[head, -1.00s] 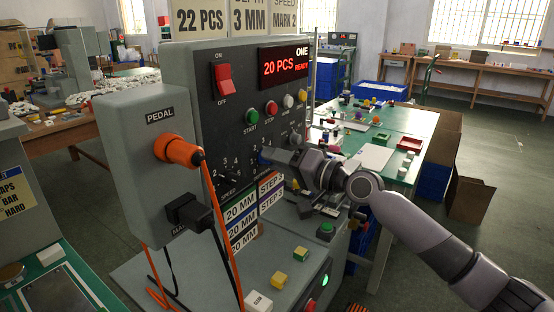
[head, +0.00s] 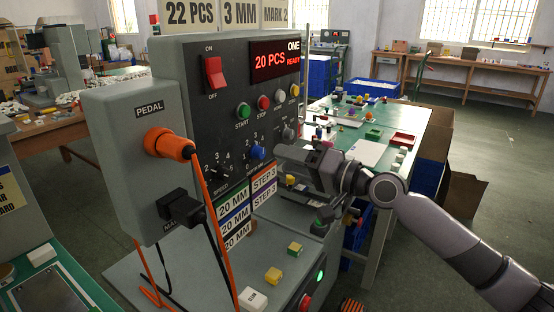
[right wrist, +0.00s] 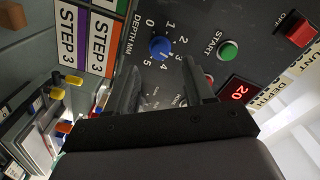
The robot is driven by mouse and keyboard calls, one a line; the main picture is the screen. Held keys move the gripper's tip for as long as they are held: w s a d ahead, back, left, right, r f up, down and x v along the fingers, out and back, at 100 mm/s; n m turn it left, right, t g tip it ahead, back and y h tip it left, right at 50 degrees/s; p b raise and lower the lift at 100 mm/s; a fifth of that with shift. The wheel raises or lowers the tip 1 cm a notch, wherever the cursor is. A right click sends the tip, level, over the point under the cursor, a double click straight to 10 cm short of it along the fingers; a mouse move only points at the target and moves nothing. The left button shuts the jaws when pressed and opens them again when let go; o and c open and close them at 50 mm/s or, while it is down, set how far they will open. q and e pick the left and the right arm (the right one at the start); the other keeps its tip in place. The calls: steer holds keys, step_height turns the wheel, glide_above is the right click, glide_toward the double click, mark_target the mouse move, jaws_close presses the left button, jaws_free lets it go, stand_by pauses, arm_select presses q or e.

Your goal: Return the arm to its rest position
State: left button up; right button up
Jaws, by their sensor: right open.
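My right gripper (head: 281,151) is in front of the pad printer's dark control panel (head: 222,115), just right of the blue depth knob (head: 257,152). A small gap shows between the knob and the fingers. In the right wrist view the two dark fingers (right wrist: 162,82) stand apart with nothing between them, and the blue knob (right wrist: 159,47) lies beyond their tips, its scale running 0 to 5. My right arm (head: 450,232) reaches in from the lower right. My left gripper is not in view.
The grey pedal box (head: 120,190) with an orange plug (head: 168,144) and hanging cables juts out at left. Small yellow and green blocks lie on the machine's base (head: 215,275). A green table (head: 410,130) with parts stands behind my arm. Open floor lies at right.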

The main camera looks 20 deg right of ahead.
steer(key=shift+v, duration=1)
